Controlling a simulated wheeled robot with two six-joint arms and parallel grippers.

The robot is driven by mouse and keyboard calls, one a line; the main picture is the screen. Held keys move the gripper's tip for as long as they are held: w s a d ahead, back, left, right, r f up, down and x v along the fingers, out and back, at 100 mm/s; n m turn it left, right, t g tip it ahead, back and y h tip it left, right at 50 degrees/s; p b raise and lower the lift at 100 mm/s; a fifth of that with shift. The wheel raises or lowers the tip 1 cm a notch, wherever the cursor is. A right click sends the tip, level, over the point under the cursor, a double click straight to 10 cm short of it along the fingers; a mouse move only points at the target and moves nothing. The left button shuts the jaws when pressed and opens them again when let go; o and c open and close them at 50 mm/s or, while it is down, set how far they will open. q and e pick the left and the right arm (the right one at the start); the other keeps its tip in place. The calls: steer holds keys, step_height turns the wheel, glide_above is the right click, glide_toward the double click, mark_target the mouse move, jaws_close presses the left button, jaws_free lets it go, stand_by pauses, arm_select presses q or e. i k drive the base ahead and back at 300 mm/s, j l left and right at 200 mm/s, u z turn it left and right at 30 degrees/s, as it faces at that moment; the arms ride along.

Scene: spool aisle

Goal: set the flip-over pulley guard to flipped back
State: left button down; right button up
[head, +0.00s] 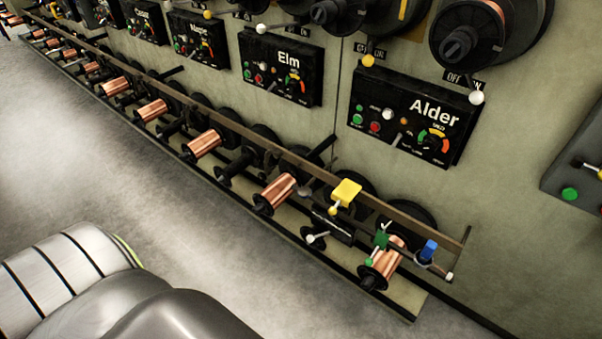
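A yellow block-like piece (345,192) sits at the brown rail, above and left of the front copper spool (388,256). It may be the pulley guard, but the view is too small to tell its position. A green piece (381,240) and a blue piece (429,250) are by the front spool. A lever with a pale knob (310,238) is left of it. Neither of my grippers is in view.
A long low rack with several copper spools (202,144) runs along the machine wall. Above it are black control panels marked Alder (415,115) and Elm (280,66). Grey floor (90,150) is clear in front. My own silver body parts fill the lower left.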

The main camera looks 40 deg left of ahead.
mark_target(345, 191)
steer(key=u, duration=0.8)
